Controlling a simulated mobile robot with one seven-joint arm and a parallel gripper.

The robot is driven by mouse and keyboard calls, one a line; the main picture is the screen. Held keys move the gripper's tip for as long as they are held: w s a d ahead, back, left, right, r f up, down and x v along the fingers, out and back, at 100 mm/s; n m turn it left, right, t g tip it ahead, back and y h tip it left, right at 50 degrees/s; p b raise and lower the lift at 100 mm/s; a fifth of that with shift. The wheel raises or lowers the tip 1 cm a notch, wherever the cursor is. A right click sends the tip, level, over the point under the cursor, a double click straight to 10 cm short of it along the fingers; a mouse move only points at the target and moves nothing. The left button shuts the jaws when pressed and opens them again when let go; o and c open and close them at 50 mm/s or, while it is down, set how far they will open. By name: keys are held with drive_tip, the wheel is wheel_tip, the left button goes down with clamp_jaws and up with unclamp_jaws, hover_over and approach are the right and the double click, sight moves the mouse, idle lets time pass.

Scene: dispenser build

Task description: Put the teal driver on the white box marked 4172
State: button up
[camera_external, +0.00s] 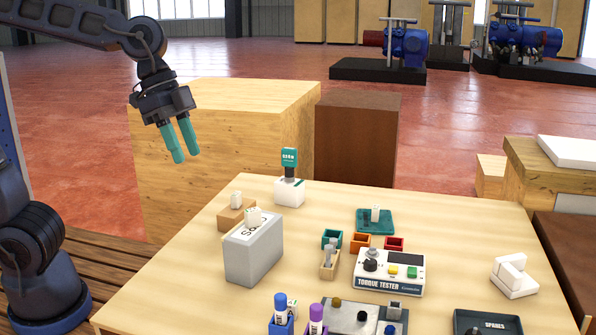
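A teal-handled tool (289,162), which looks like the teal driver, stands upright at the back of the table. Its lower end meets a white block (288,194); I cannot tell whether it sits in it or on it. No marking 4172 is legible on any box. A larger pale grey box (253,252) with dark lettering on top stands nearer, and a small white piece sits on it. My gripper (187,157) hangs in the air left of the table, apart from everything. Its two teal fingers are spread with a gap between them, and it is empty.
A torque tester (389,271), small coloured bins (360,242), a teal tray (375,221) and a white stepped block (514,275) stand on the table (450,210). Blue and purple markers (281,311) stand at the front. The table's left front is clear.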

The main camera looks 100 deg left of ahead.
drive_tip(key=s+d+f+y, duration=0.1)
drive_tip(key=s+d+f, duration=0.2)
drive_tip(key=s+d, duration=0.8)
drive_tip(key=shift+s+d+f, duration=0.25)
drive_tip(key=shift+s, duration=0.55)
